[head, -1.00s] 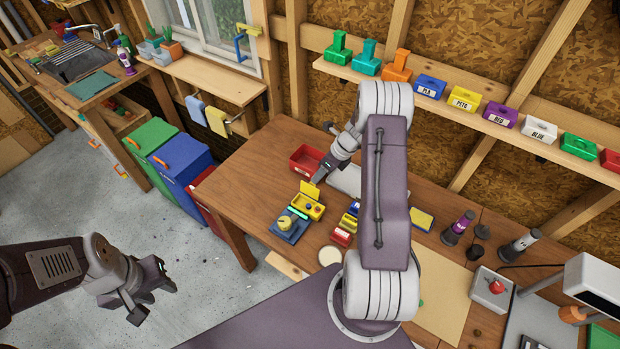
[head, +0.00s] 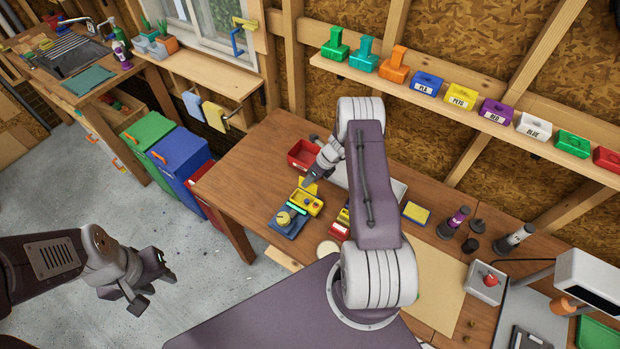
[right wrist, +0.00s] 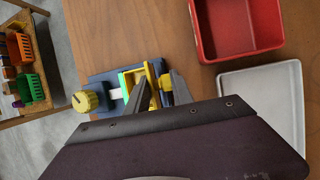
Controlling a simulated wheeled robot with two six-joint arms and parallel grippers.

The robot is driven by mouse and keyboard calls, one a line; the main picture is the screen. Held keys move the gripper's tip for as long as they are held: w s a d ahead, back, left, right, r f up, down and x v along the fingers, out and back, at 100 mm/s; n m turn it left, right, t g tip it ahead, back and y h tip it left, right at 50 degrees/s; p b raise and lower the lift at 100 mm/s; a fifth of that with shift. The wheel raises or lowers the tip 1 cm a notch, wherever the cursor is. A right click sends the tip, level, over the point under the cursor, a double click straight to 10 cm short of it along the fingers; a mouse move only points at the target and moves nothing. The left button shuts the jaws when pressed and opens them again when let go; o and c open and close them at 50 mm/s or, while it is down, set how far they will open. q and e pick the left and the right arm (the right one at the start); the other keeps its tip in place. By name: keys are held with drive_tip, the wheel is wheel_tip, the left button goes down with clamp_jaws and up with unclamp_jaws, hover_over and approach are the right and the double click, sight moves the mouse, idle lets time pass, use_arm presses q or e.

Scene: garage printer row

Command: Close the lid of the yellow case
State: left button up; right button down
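A small blue object lies inside. My right gripper (head: 308,182) is right at the lid; I cannot tell whether it touches. In the right wrist view its two dark fingers (right wrist: 160,90) are apart, with yellow parts of the case (right wrist: 150,72) between and beyond them. My left gripper (head: 152,283) is open and empty over the floor, away from the table.
A red bin (head: 302,154) stands behind the case, with a grey tray (right wrist: 262,100) beside it. Small red and yellow boxes (head: 339,230) sit right of the case. The table's left part (head: 240,180) is clear.

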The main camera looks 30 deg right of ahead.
drive_tip(key=shift+w+b, duration=0.1)
drive_tip(key=shift+b, duration=0.4)
drive_tip(key=a+f+t+h+b, duration=0.1)
drive_tip(key=h+b, duration=0.1)
drive_tip(key=b, duration=0.6)
drive_tip(key=shift+f, duration=0.1)
drive_tip(key=h+b, duration=0.1)
drive_tip(key=b, duration=0.3)
drive_tip(key=s+a+t+h+b, duration=0.1)
drive_tip(key=b, duration=0.3)
drive_tip(key=r+n+h+b, duration=0.1)
drive_tip(key=b, duration=0.3)
drive_tip(key=shift+s+a+r+t, duration=0.1)
drive_tip(key=shift+s+a+t, duration=0.2)
drive_tip(key=shift+a+t, duration=0.1)
drive_tip(key=shift+s+a+r+h+b, duration=0.1)
drive_tip(key=shift+r+h+b, duration=0.25)
drive_tip(key=shift+b, duration=0.65)
drive_tip(key=c, duration=1.2)
unclamp_jaws()
